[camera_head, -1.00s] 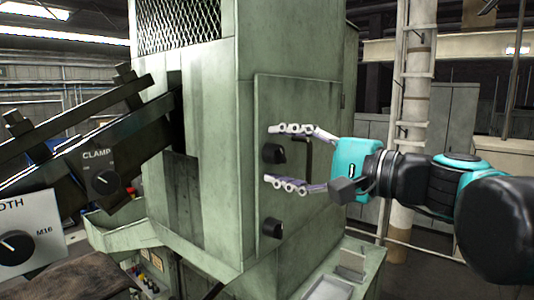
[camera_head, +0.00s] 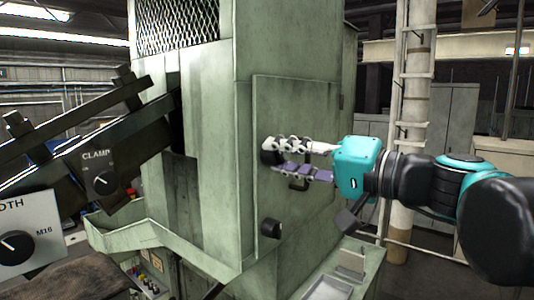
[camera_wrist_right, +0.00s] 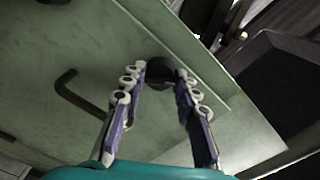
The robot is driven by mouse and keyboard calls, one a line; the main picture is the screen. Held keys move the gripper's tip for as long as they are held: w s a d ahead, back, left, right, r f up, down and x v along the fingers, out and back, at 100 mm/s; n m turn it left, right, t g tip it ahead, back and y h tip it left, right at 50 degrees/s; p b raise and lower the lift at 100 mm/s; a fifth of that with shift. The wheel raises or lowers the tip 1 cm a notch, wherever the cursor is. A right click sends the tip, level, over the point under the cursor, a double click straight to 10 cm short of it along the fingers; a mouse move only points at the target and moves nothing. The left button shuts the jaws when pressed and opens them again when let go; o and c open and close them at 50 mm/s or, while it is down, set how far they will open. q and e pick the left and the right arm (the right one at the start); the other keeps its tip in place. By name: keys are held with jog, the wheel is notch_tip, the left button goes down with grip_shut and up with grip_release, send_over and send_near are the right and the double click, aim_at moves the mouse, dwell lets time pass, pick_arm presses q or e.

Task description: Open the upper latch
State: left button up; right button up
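The upper latch (camera_head: 268,157) is a black knob on the green cabinet door (camera_head: 322,100), mostly covered by my right fingers in the head view. In the right wrist view the black latch (camera_wrist_right: 162,73) sits between the fingertips, one on each side. My right gripper (camera_head: 272,154) reaches in from the right with its fingers drawn in around the latch. It also shows in the wrist view (camera_wrist_right: 160,75), its fingers converging on the knob. The lower latch (camera_head: 271,228) is a similar black knob below, untouched. My left gripper is not in view.
A black bent door handle (camera_wrist_right: 72,92) stands beside the upper latch, partly behind my fingers in the head view. A clamp dial panel (camera_head: 100,175) and dark sloping rails (camera_head: 75,120) are at left. A pale ledge (camera_head: 325,288) juts out below the door.

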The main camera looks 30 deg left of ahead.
grip_shut()
jog(key=m+p, duration=0.1)
jog(key=m, duration=0.2)
jog(key=shift+r, duration=0.1)
jog(key=m+p, duration=0.1)
jog(key=m, duration=0.3)
jog(key=shift+m, duration=0.4)
jog(key=o, duration=1)
grip_release()
jog(key=shift+o, duration=0.5)
jog(key=shift+a, duration=0.2)
jog(key=d, duration=0.8)
jog(key=shift+s, duration=0.35)
